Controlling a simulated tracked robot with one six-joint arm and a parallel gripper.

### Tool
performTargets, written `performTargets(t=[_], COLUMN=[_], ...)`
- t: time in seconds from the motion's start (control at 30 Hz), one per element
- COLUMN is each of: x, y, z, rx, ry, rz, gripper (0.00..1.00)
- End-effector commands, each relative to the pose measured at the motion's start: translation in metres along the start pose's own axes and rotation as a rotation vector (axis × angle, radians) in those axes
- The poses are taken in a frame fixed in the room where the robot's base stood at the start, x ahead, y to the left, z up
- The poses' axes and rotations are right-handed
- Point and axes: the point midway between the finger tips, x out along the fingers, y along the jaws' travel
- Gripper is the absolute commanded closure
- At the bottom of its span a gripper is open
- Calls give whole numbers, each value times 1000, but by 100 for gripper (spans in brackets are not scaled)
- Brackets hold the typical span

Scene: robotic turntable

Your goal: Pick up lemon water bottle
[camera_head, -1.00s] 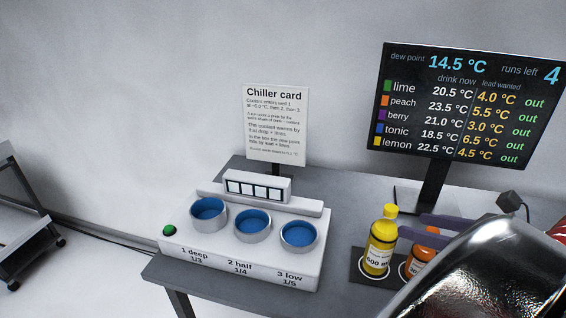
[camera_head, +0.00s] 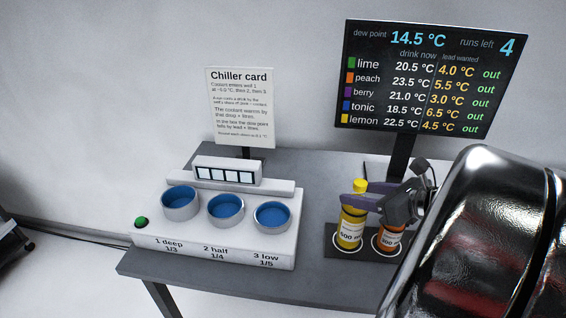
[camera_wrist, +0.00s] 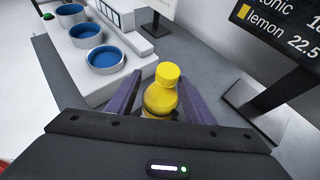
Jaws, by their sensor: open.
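The yellow lemon water bottle (camera_head: 350,228) stands upright on a dark mat (camera_head: 333,252) in the head view, marked 600 ml. In the wrist view the bottle (camera_wrist: 161,95) shows its yellow cap and shoulder between the two purple fingers. My gripper (camera_head: 352,200) is open, with a finger on either side of the bottle near its neck. In the wrist view my gripper (camera_wrist: 155,98) has a finger close to each side of the bottle; I cannot tell whether either touches. The lower part of the bottle is hidden there.
An orange bottle (camera_head: 388,240) stands just right of the lemon bottle. The white chiller (camera_head: 215,245) with three blue wells is to the left. The screen (camera_head: 420,75) stands behind, and the Chiller card (camera_head: 240,105) is at the back. Bare grey table (camera_head: 312,240) lies between chiller and mat.

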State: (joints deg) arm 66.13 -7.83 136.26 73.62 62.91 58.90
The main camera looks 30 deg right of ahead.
Motion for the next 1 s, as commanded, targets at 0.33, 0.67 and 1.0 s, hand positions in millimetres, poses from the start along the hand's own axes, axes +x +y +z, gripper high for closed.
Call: performTargets(t=[0.33,0.67,1.0], x=[1,29,53], y=[0,-7,-8], z=[0,1,1], rx=[1,2,1], ry=[0,-1,-1], rz=[-1,3,-1], gripper=[53,53,53])
